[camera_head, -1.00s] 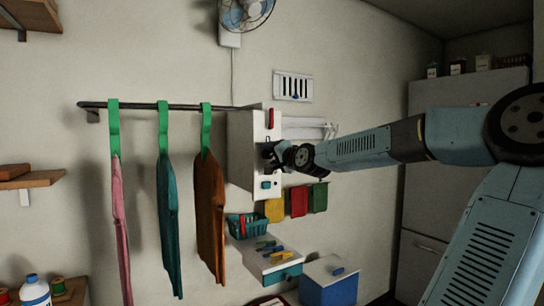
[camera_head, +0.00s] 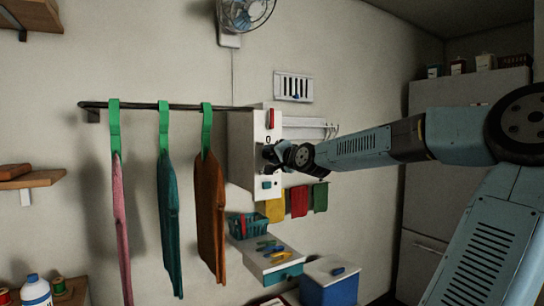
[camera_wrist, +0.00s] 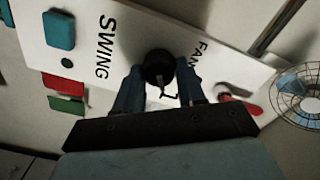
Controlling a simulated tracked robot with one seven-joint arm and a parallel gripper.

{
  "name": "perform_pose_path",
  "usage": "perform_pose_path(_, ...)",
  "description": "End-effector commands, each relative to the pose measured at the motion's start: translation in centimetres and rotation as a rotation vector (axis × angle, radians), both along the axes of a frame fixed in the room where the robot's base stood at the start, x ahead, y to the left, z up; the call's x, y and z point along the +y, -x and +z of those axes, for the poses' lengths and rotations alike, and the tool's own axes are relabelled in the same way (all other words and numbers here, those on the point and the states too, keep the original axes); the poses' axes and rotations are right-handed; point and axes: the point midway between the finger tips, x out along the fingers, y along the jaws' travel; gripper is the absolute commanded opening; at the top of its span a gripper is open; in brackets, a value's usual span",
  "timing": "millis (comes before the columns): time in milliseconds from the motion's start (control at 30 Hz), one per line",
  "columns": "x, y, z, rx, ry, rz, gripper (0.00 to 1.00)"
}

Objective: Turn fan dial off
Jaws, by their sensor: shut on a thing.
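The white control box (camera_head: 240,150) hangs on the wall at the end of the rail. In the wrist view its front panel (camera_wrist: 125,50) carries the words SWING and FAN. The round black fan dial (camera_wrist: 158,62) sits between these labels, with a pale pointer line and a numeral beside it. My gripper (camera_wrist: 160,72) has one finger on each side of the dial and is shut on it. In the head view my gripper (camera_head: 269,154) is at the box's front face and hides the dial. The wall fan (camera_head: 246,12) is above the box.
A red switch (camera_head: 270,118) is above my gripper and a teal button (camera_head: 267,184) below it on the panel. Hanging clothes (camera_head: 210,210) are at left. A teal basket (camera_head: 246,224) and a small drawer shelf (camera_head: 272,260) are below.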

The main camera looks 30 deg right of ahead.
Motion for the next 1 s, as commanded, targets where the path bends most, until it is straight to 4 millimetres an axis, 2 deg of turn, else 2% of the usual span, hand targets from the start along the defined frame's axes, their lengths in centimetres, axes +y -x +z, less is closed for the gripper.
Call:
perform_pose_path(267,-0.13,0.06,-0.2,0.001,0.128,-0.003,0.09)
perform_pose_path(1000,0.07,0.08,-0.07,-0.021,0.789,-0.002,0.09)
